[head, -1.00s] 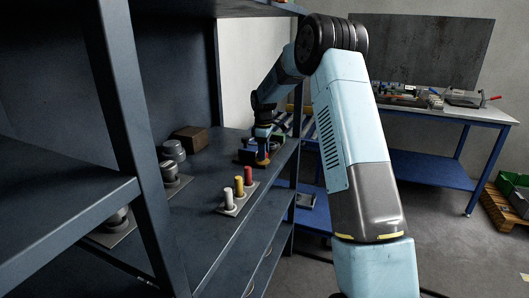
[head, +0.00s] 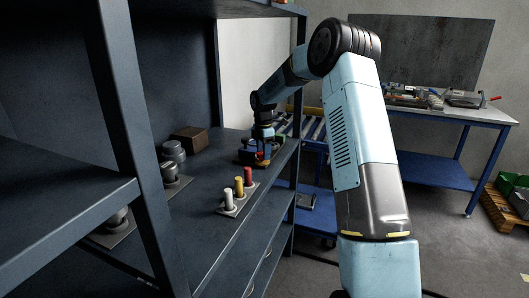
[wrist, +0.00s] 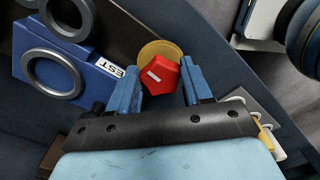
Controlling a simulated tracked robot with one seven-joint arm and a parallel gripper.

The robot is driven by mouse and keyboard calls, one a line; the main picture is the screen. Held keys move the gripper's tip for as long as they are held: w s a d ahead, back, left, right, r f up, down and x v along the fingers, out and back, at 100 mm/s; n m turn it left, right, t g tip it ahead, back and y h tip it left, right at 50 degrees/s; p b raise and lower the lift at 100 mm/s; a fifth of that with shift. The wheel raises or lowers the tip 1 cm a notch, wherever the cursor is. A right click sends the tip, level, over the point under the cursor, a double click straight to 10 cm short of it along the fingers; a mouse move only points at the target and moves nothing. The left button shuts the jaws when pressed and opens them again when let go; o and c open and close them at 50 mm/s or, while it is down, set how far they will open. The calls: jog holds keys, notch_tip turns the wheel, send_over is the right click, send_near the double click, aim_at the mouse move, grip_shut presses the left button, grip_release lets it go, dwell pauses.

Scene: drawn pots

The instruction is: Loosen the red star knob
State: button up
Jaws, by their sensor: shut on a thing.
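The red star knob (wrist: 163,76) sits between the two blue fingers of my gripper (wrist: 160,88) in the wrist view. The fingers stand on either side of it and are shut on it. A round brass-coloured disc (wrist: 158,49) shows just behind the knob. In the head view my gripper (head: 263,157) points down at the far part of the shelf, and the knob is too small and covered to make out clearly there.
A blue block (wrist: 50,78) with a grey ring and a white label lies beside the knob. White (head: 228,201), yellow (head: 239,187) and red (head: 248,176) pegs stand nearer on the shelf. Grey round fittings (head: 171,172) and a brown box (head: 190,139) are at the left. A shelf post (head: 137,130) stands in front.

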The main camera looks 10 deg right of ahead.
jog(key=shift+s+f, duration=0.1)
jog(key=shift+f, duration=0.05)
dwell(0.3)
jog(key=o, duration=1)
jog(key=shift+o, duration=0.2)
jog(key=shift+a+r, duration=0.15)
jog(key=shift+r, duration=0.45)
notch_tip(320, 180, up, 5)
jog(key=shift+r, duration=0.15)
jog(key=shift+d+r, duration=0.2)
jog(key=shift+r, duration=0.5)
